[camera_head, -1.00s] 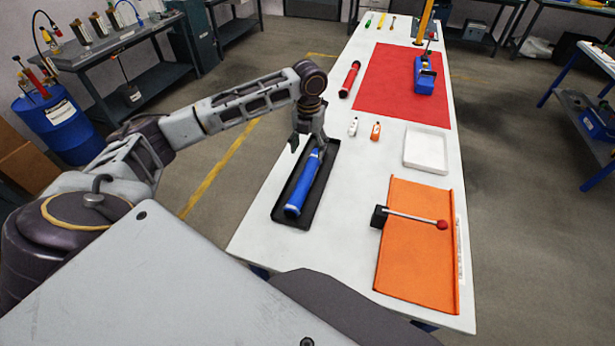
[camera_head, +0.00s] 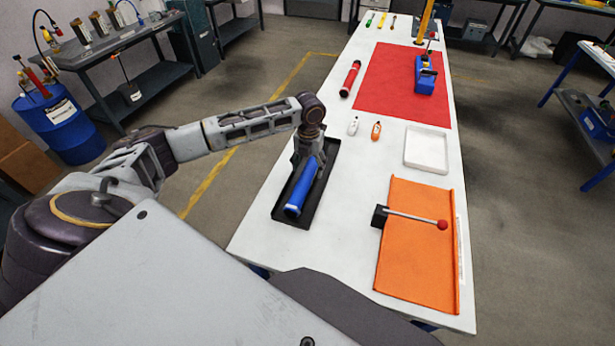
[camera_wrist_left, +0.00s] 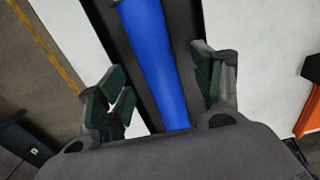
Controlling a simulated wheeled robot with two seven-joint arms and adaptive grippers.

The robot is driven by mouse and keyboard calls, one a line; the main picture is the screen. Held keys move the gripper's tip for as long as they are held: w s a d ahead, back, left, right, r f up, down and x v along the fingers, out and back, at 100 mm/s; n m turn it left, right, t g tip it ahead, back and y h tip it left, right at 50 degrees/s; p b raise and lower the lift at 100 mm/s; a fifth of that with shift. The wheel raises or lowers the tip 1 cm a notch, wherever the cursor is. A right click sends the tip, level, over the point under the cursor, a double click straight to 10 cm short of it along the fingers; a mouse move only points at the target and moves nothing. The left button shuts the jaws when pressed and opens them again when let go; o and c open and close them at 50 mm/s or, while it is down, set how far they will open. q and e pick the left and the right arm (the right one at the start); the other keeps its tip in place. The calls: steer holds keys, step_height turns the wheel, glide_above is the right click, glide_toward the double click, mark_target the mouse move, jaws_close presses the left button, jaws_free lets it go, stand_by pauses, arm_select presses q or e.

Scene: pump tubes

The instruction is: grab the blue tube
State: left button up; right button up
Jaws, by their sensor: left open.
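The blue tube (camera_head: 303,187) lies lengthwise in a black tray (camera_head: 279,214) on the white table in the head view. In the left wrist view the blue tube (camera_wrist_left: 158,65) runs between the two open fingers of my left gripper (camera_wrist_left: 160,92), with a gap on each side. The black tray (camera_wrist_left: 112,28) shows beside the tube. The tube's far end in the head view is hidden at the gripper. My right gripper is not in view.
An orange mat (camera_head: 418,262) with a red-knobbed lever (camera_head: 442,225) is at the near right. A white tray (camera_head: 427,150), two small bottles (camera_head: 375,131), a red tube (camera_head: 350,78) and a red mat (camera_head: 395,100) with a blue tool lie farther back. The table between is clear.

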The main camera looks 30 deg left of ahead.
mark_target(308, 172)
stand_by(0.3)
arm_select(q)
steer(key=shift+s+a+f, duration=0.1)
steer(key=shift+a+f, duration=0.05)
steer(key=shift+f, duration=2.45)
steer(key=c, duration=1.3)
steer(key=shift+c, duration=0.2)
steer(key=shift+r, duration=5.05)
